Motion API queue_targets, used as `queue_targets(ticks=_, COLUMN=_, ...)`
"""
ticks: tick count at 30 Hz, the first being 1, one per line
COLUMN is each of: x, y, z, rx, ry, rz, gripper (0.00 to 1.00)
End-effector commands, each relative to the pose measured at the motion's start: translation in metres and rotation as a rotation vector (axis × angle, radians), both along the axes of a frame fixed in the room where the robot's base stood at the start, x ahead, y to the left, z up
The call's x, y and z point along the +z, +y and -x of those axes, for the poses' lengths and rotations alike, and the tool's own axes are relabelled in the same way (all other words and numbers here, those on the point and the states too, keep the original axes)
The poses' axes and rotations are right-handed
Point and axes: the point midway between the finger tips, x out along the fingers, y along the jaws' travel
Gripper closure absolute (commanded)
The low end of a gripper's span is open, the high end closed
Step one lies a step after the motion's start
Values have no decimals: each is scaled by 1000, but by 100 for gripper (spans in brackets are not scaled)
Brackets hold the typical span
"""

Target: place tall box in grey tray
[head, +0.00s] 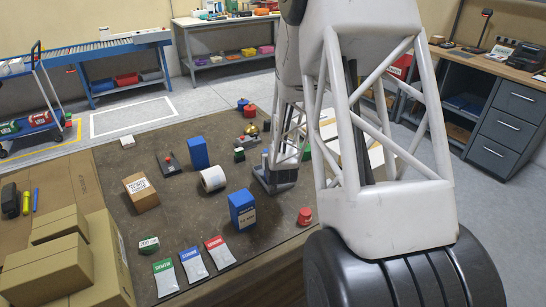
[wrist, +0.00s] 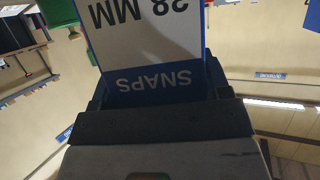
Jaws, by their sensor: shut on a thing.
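My gripper (wrist: 158,95) is shut on a tall blue and white box (wrist: 145,30) in the wrist view. Its face reads "SNAPS" and "28 MM", upside down in that picture. The far end of the box runs out of the frame. In the head view I cannot make out my gripper or the held box; my own arm covers much of the right side. A grey shape (head: 276,180) sits partly behind my arm at the table's right; I cannot tell whether it is the grey tray or part of my arm.
The brown table (head: 185,215) bears a blue box (head: 242,212), another blue box (head: 198,153), a white roll (head: 212,179), a carton (head: 141,192), a red cup (head: 305,216) and several packets. Stacked cartons (head: 55,270) crowd the front left.

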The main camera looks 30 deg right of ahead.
Motion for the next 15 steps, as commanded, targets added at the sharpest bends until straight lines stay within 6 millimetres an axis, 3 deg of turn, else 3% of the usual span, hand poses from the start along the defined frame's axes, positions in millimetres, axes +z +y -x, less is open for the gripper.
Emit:
queue_targets(ticks=9, x=-2, y=0, z=0, rx=0, ry=0, rz=0, gripper=63)
queue_targets(ticks=10, x=-3, y=0, z=0, rx=0, ry=0, rz=0, gripper=27)
queue_targets(ticks=15, x=-2, y=0, z=0, rx=0, ry=0, rz=0, gripper=4)
